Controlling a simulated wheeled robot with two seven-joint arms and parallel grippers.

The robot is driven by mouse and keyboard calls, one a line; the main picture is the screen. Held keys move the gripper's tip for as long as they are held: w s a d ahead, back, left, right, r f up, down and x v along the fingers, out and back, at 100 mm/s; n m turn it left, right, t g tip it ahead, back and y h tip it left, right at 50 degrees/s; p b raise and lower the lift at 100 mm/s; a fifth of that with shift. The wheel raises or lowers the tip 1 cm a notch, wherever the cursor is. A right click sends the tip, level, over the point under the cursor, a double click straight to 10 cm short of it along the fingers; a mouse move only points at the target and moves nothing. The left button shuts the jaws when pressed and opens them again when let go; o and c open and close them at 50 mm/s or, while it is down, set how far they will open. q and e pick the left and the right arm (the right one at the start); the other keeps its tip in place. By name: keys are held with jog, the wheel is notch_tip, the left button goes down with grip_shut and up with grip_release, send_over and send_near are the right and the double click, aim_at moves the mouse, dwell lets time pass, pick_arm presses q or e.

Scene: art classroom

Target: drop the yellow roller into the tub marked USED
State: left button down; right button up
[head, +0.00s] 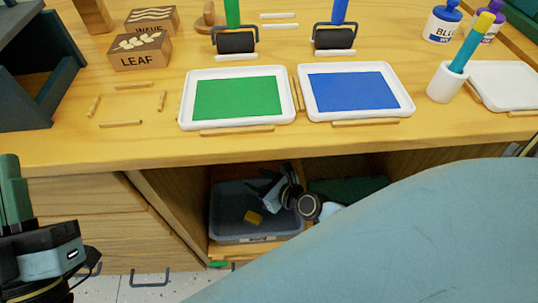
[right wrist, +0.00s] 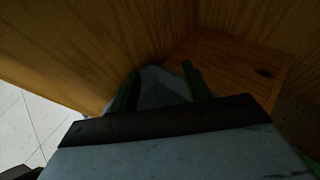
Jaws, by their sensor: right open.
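On the table are a green paint tray (head: 187,110), a blue paint tray (head: 405,104), green and blue rollers (head: 236,42) (head: 334,38), and a white cup (head: 444,84) holding a yellow-tipped tool. Blocks marked WAVE and LEAF (head: 140,56) stand at left. The cabinet walls enclose the low shelf.

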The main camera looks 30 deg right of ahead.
pick_arm(q)
jog(key=f+g, duration=0.1)
jog(key=w+f+g+p, duration=0.1)
jog(key=w+f+g+y, duration=0.1)
jog(key=f, duration=0.1)
jog(key=shift+g+p, duration=0.3)
jog(key=shift+p, duration=0.05)
pick_arm(e)
jog(key=v, duration=1.3)
pick_arm(q)
jog(key=shift+r+p, duration=1.9)
jog(key=shift+r, duration=0.05)
pick_arm(e)
jog(key=shift+r, duration=1.95)
